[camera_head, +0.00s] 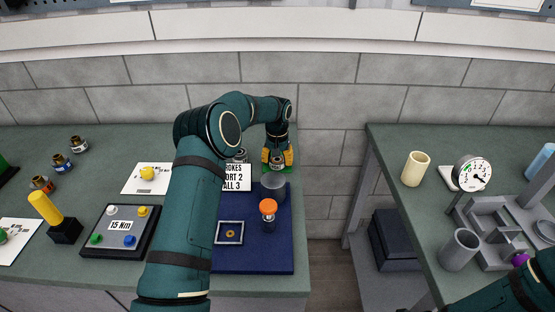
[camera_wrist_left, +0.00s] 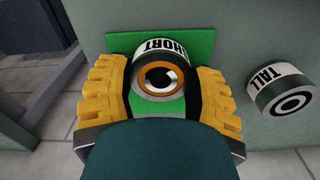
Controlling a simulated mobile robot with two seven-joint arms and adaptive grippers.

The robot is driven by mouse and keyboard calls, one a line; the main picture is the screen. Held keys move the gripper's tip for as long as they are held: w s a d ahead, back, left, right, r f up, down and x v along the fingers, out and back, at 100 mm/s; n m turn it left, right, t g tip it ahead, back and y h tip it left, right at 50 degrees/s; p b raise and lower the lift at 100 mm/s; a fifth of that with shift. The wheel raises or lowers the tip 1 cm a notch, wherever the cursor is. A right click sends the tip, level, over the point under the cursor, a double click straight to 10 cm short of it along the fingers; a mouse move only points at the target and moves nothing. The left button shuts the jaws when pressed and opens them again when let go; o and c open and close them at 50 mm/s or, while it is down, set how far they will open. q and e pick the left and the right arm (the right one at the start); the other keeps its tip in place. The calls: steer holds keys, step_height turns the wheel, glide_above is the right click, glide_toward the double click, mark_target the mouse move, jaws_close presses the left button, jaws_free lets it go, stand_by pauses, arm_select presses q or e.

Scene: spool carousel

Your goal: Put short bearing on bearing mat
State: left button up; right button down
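The short bearing (camera_wrist_left: 163,72), marked SHORT, has an orange ring and a dark centre. It stands over the green bearing mat (camera_wrist_left: 207,45) at the table's far right corner; the mat also shows in the head view (camera_head: 289,168). My left gripper (camera_head: 277,160) is down at the mat, its yellow fingers on both sides of the bearing. The fingers are close to it, but I cannot tell whether they press on it. The bearing's underside is hidden. A tall bearing (camera_wrist_left: 282,93), marked TALL, stands apart to the right in the left wrist view. My right gripper is out of view.
A blue mat (camera_head: 270,256) holds a grey cylinder (camera_head: 273,187), an orange-capped part (camera_head: 268,214) and a small framed tray (camera_head: 229,233). A white sign (camera_head: 237,178) stands near the gripper. A gap separates this table from the right one, which holds a gauge (camera_head: 472,174).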

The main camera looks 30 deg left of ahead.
mark_target(277, 159)
arm_select(q)
steer(key=o, duration=0.4)
steer(key=shift+c, duration=0.2)
steer(key=shift+r, duration=0.1)
step_height(277, 159, up, 12)
steer(key=p, duration=0.1)
steer(key=shift+s, duration=0.15)
stand_by(0.4)
